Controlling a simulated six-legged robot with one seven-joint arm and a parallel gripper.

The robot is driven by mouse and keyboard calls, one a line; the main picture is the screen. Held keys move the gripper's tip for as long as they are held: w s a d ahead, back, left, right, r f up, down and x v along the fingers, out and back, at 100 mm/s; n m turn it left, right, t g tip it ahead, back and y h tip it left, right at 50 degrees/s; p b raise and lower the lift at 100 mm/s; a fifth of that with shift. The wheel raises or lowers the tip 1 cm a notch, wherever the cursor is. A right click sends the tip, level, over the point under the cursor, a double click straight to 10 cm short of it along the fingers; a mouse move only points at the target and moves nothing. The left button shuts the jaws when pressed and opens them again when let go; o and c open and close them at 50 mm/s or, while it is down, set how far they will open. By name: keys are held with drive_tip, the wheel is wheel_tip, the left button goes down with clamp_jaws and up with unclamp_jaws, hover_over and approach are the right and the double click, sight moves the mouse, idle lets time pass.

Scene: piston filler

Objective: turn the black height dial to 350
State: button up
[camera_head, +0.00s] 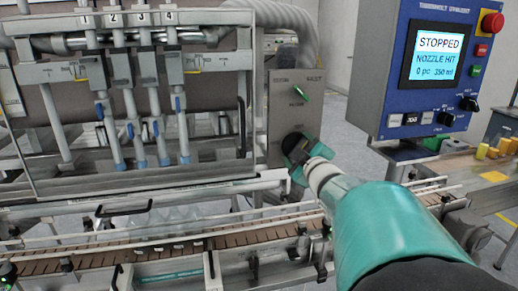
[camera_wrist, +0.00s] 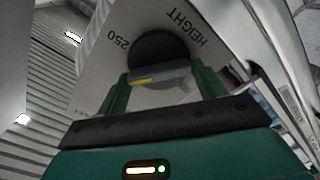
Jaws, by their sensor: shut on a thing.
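The black height dial (camera_wrist: 158,48) sits on a grey panel in the wrist view, with "HEIGHT" printed to its right and "250" to its left. Its raised grip bar carries a yellow mark near the left end. My gripper (camera_wrist: 160,82) has its two green fingers on either side of this bar and is shut on it. In the head view my gripper (camera_head: 302,150) reaches the dial (camera_head: 290,141) on the lower part of the grey panel, hiding part of it. The number 350 cannot be read in either view.
Nozzles (camera_head: 143,115) and a conveyor (camera_head: 150,250) lie to the left.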

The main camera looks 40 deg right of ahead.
drive_tip(key=n, duration=0.5)
drive_tip(key=shift+f, duration=0.2)
idle(0.3)
drive_tip(key=o, duration=0.9)
drive_tip(key=shift+a, duration=0.1)
drive_tip(key=v, duration=1.3)
drive_tip(key=shift+s+a, duration=0.15)
drive_tip(key=shift+s, duration=0.15)
